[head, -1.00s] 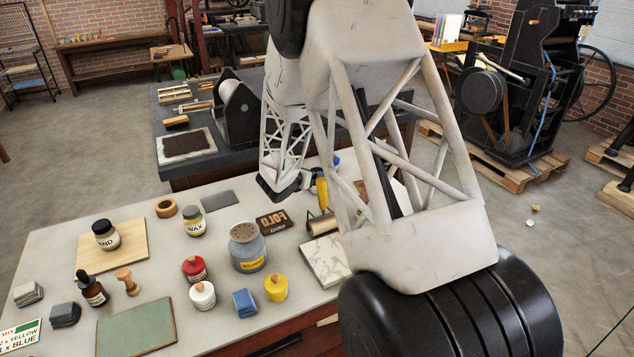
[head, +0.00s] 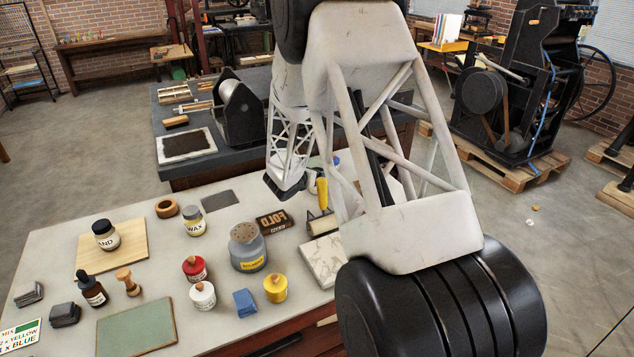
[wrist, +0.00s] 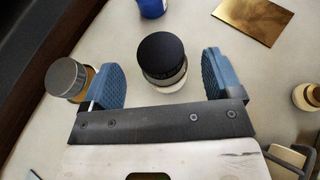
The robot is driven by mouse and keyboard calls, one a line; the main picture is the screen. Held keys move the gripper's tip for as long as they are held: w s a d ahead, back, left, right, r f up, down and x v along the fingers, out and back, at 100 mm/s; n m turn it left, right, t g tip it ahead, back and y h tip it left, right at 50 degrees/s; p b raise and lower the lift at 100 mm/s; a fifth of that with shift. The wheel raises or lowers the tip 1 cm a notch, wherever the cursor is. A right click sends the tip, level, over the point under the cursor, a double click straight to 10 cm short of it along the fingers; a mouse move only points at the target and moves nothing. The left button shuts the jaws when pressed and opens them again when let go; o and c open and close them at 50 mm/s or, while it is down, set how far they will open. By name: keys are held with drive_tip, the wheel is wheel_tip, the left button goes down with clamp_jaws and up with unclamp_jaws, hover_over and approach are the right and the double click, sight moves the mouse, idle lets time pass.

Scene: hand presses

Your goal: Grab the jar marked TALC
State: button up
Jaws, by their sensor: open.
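A jar with a black lid (wrist: 161,58) stands upright on the table in the wrist view. It has a pale band below the lid, with no readable lettering, so I cannot tell whether it is marked TALC. My gripper (wrist: 160,68) is open, its blue pads on either side of this jar, with gaps to both. In the head view my arm covers that part of the table, and no TALC label shows there. A jar with a black lid (head: 105,236) and partly readable letters "AND" and a jar marked WAX (head: 193,222) stand further left.
A grey-lidded amber jar (wrist: 68,78) stands close outside the left finger. A blue bottle (wrist: 152,7) is beyond the black-lidded jar, and a brass plate (wrist: 253,18) lies to the right. Red (head: 195,268), white (head: 202,296) and yellow (head: 275,288) jars stand at the table's front.

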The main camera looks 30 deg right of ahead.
drive_tip(key=shift+x, duration=2.15)
drive_tip(key=shift+f, duration=0.15)
drive_tip(key=shift+a, duration=0.1)
drive_tip(key=c, duration=1.1)
